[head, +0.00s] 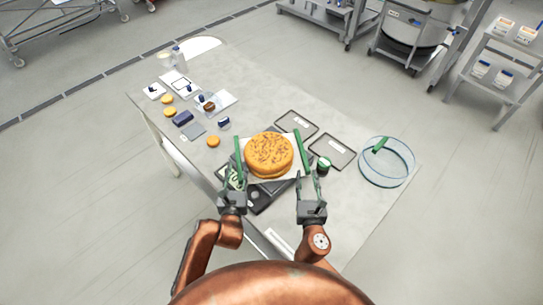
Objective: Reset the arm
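My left gripper (238,162) points forward at the left side of a large round filled bun (268,152). My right gripper (302,155) points forward at its right side. Each gripper shows one long green finger shape, and I cannot tell from this view how far apart its fingers are. The bun is golden with dark specks and lies on a white sheet (252,178) over a dark device (262,195). Both grippers are close beside the bun; whether they touch it is unclear.
A glass bowl (386,172) with a green item stands at the table's right. Two dark trays (330,151) lie behind the bun. Small round pieces (213,141), boxes and a bottle (179,60) fill the left side.

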